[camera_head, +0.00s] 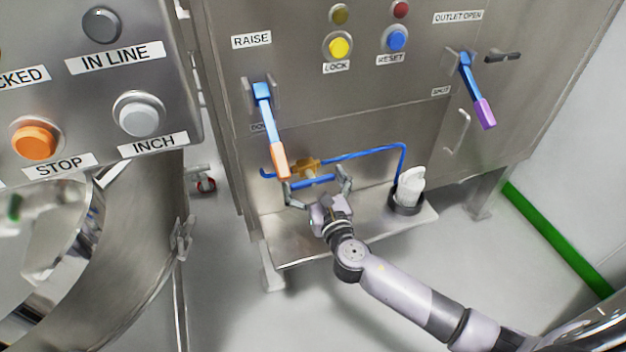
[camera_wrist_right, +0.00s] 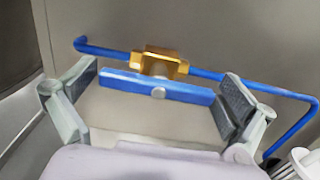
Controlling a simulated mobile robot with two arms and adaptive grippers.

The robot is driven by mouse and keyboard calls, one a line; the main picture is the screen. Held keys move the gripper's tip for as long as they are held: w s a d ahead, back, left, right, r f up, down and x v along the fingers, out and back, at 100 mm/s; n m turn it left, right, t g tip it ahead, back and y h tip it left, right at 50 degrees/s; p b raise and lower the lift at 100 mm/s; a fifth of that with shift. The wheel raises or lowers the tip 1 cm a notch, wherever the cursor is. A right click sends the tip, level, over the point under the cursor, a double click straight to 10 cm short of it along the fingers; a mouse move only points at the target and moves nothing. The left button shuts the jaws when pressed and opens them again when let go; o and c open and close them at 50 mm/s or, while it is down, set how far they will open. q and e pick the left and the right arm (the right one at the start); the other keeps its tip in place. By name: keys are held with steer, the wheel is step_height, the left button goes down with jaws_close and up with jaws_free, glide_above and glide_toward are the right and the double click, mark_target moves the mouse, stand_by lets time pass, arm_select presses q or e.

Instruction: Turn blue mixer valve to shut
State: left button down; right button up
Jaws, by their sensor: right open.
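The mixer valve is a brass body (camera_head: 309,167) on a thin blue pipe (camera_head: 372,152), with a flat blue handle (camera_head: 318,182) on its front. In the right wrist view the handle (camera_wrist_right: 120,80) lies nearly parallel to the pipe (camera_wrist_right: 215,74), just below the brass body (camera_wrist_right: 160,63). My right gripper (camera_head: 316,180) is open, with one finger by each end of the handle. In the right wrist view its left pad is very close to the handle's left end; contact cannot be told. My left gripper is not in view.
A blue lever with an orange grip (camera_head: 279,160) hangs just above left of my right gripper. A purple-tipped lever (camera_head: 484,112) is at right. A dark cup holding a white object (camera_head: 410,187) stands on the steel shelf (camera_head: 330,245). A button panel (camera_head: 95,85) fills the upper left.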

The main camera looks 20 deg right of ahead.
steer(key=shift+c, duration=0.2)
steer(key=c, duration=0.8)
steer(key=shift+c, duration=0.2)
